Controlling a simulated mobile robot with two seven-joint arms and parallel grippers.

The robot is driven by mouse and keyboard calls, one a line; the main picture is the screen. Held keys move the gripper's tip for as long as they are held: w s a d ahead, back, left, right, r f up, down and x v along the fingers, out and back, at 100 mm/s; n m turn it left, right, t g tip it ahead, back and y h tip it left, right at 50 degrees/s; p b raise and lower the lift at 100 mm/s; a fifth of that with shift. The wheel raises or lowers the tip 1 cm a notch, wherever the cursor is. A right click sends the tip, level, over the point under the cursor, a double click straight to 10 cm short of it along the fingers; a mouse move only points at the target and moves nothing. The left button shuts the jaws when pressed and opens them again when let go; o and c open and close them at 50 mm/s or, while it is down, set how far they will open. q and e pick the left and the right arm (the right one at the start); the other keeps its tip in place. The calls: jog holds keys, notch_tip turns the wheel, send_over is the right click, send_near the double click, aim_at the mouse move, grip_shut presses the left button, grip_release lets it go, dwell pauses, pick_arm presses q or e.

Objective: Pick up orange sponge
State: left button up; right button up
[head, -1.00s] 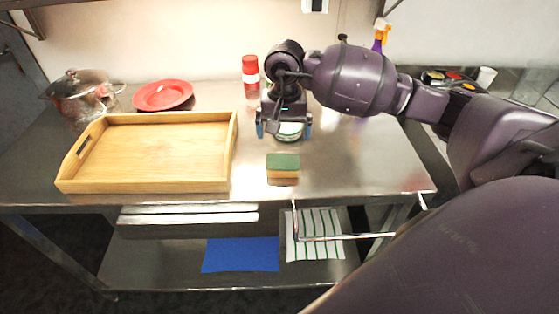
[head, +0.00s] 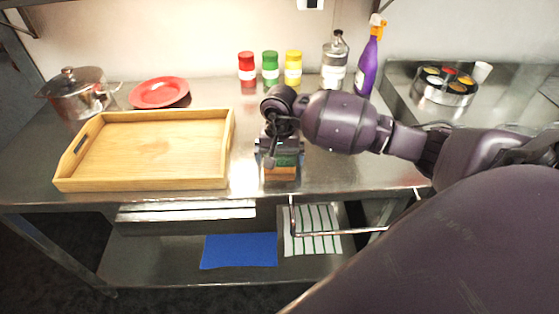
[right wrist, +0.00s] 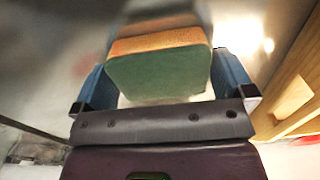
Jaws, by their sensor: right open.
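The orange sponge (head: 282,174) has a green top layer and lies on the steel table, right of the wooden tray. My right gripper (head: 280,158) is over it, pointing down, and hides part of its green top. In the right wrist view the sponge (right wrist: 160,75) sits between the two blue fingers of the right gripper (right wrist: 165,85), with its green face towards the camera. The gripper is open, with a gap showing at the right finger; contact at the left finger is hard to tell. My left gripper is not in view.
The wooden tray (head: 232,135) stands close on the left. A red plate (head: 159,92) and a pot (head: 77,93) are behind it. Red, green and yellow bottles (head: 269,68), a clear bottle (head: 335,62) and a purple spray bottle (head: 368,62) line the back. The table right of the sponge is clear.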

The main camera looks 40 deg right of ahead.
aim_at(279, 157)
jog(key=shift+c, duration=0.2)
jog(key=c, duration=0.6)
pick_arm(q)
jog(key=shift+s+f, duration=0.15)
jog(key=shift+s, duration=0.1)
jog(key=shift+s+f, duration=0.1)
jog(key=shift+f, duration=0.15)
pick_arm(e)
jog(key=shift+r, duration=9.95)
